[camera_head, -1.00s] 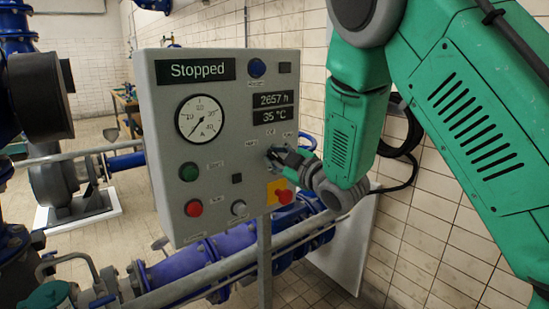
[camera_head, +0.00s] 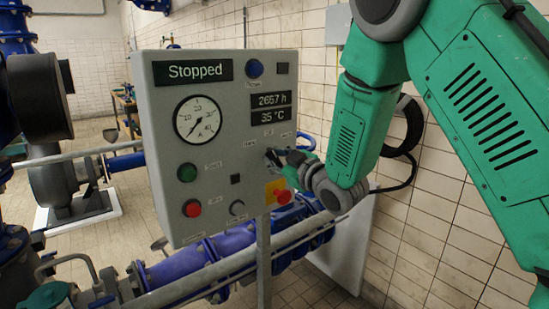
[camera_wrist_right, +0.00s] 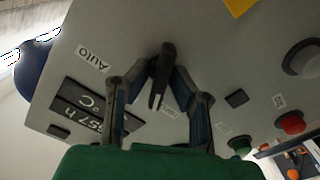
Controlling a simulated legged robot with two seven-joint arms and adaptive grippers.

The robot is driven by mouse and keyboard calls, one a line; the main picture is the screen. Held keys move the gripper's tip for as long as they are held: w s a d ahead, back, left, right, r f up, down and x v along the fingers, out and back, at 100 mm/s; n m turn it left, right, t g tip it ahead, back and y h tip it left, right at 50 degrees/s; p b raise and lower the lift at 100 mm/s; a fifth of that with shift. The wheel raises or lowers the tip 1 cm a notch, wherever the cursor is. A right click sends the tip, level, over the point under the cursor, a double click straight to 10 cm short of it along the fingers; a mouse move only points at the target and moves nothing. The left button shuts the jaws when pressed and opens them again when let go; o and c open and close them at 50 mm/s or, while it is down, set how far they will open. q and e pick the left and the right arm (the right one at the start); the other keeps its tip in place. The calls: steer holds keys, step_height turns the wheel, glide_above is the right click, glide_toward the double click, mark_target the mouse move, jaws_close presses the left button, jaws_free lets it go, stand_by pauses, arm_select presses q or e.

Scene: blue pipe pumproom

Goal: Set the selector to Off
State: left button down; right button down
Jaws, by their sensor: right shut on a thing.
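The selector is a black handle on the grey control panel (camera_head: 215,230). It shows best in the right wrist view (camera_wrist_right: 164,66). My right gripper (camera_wrist_right: 160,85) is shut on the selector, with one finger on each side of the handle. A label reading Auto (camera_wrist_right: 92,58) is to the left in that view. The handle's lower end lies near a middle label (camera_wrist_right: 169,111) too faint to read. In the head view my right gripper (camera_head: 281,158) is at the panel's right side and largely covers the selector. My left gripper is out of view.
A red emergency button (camera_head: 283,196) on a yellow plate sits just below my right gripper. A green button (camera_head: 187,172), a red button (camera_head: 192,208) and a gauge (camera_head: 198,119) are further left. The display (camera_head: 193,71) reads Stopped. Blue pipes (camera_head: 190,262) run below the panel.

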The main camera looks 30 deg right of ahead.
steer(key=m, duration=0.5)
steer(key=shift+f+m, duration=0.3)
steer(key=shift+m, duration=0.4)
steer(key=c, duration=1.6)
jaws_free()
steer(key=shift+w+d+f, duration=0.1)
steer(key=shift+w, duration=0.2)
steer(key=shift+s+r, duration=0.1)
steer(key=shift+r, duration=0.1)
steer(key=shift+s, duration=0.1)
steer(key=shift+s, duration=0.25)
steer(key=s+d, duration=0.1)
steer(key=s, duration=1)
